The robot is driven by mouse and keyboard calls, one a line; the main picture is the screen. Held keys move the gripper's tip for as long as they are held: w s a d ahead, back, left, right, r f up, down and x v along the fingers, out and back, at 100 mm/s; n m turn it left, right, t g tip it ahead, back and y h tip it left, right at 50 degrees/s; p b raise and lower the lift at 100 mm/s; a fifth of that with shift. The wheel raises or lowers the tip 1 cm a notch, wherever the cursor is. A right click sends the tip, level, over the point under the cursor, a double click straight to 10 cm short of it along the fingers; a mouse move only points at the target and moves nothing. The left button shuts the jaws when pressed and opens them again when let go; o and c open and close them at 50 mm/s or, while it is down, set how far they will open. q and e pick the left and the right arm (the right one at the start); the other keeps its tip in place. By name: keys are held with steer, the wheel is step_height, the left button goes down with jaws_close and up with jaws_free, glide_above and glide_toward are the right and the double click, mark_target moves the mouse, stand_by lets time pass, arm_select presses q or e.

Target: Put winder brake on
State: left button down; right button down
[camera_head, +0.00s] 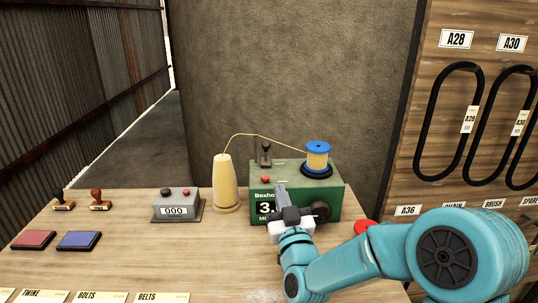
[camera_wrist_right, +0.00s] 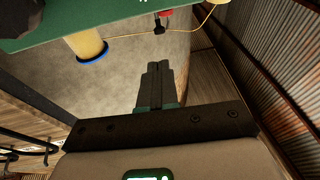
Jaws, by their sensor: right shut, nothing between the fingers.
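The winder is a green box (camera_head: 327,205) on the bench, with a display on its front that my gripper partly hides. On top stand a black-knobbed lever (camera_head: 266,150), which looks upright, a red button (camera_head: 264,180) and a blue-rimmed twine spool (camera_head: 317,160). Which control is the brake I cannot tell. My right gripper (camera_head: 281,190) is shut and empty in front of the winder's face. In the right wrist view its fingers (camera_wrist_right: 160,72) are together, apart from the green winder (camera_wrist_right: 110,12), the spool (camera_wrist_right: 88,45) and the black knob (camera_wrist_right: 159,28). My left gripper is not in view.
A yellow twine cone (camera_head: 226,185) stands left of the winder, its twine running over to the spool. A grey counter box (camera_head: 178,207), stamps (camera_head: 100,199) and ink pads (camera_head: 78,240) are further left. A red round object (camera_head: 364,226) is at right.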

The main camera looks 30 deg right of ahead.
mark_target(267, 147)
steer(key=p+x, duration=0.3)
steer(key=x, duration=0.9)
steer(key=shift+w+d+r+p, duration=0.2)
steer(key=shift+w+d+p, duration=0.05)
steer(key=shift+w+p, duration=0.05)
steer(key=shift+w+d, duration=0.2)
steer(key=shift+w, duration=0.3)
steer(key=shift+r, duration=0.1)
